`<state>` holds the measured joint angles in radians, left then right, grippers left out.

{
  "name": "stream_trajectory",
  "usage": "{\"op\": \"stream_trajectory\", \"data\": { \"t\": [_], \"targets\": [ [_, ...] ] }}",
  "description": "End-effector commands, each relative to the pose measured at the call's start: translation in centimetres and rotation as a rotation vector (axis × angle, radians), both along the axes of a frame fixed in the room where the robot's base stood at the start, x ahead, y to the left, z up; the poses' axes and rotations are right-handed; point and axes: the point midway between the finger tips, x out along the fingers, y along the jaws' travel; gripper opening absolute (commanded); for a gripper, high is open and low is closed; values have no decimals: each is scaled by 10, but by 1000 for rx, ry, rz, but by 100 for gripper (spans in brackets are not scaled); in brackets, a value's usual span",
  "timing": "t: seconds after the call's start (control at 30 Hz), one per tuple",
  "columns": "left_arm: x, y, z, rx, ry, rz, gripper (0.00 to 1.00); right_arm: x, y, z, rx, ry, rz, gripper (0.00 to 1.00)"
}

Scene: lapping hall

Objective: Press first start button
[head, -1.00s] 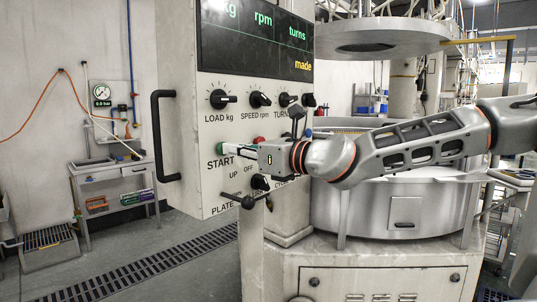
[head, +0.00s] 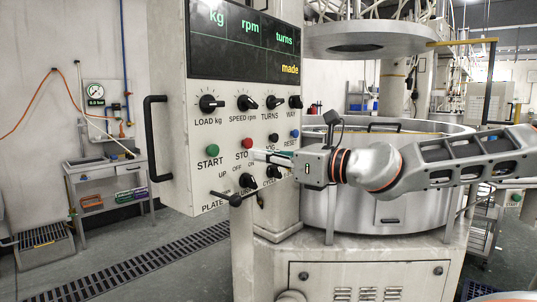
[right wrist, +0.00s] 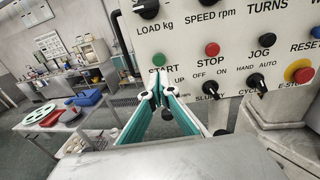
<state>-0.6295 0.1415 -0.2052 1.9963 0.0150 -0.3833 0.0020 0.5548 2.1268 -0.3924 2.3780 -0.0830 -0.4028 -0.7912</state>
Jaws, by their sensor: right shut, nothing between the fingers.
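The green START button (head: 211,150) is on the lower left of the white control panel, fully visible in the head view. It also shows in the right wrist view (right wrist: 158,60), just beyond the fingertips. My right gripper (head: 254,153) is shut and empty, its tips pointing left toward the panel. In the head view the tips lie right of the green button, over the STOP label and apart from the green button. In the right wrist view the teal-sided fingers (right wrist: 154,88) meet below the button. My left gripper is not in view.
The red STOP button (head: 247,143) and several black knobs sit close by on the panel. A black lever (head: 236,199) sticks out below. The E-stop (right wrist: 299,71) is at right in the wrist view. Another green START button (head: 516,197) shows far right.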

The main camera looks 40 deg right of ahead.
Motion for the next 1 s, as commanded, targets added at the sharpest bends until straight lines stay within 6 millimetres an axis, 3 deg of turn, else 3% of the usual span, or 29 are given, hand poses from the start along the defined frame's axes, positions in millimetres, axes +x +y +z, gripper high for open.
{"op": "stream_trajectory", "data": {
  "t": [0.3,1.0],
  "targets": [
    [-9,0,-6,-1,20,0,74,-17,-4,1,0,-1,0,0],
    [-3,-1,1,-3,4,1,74,-18,-5,0,0,0,-1,0]
  ]
}}
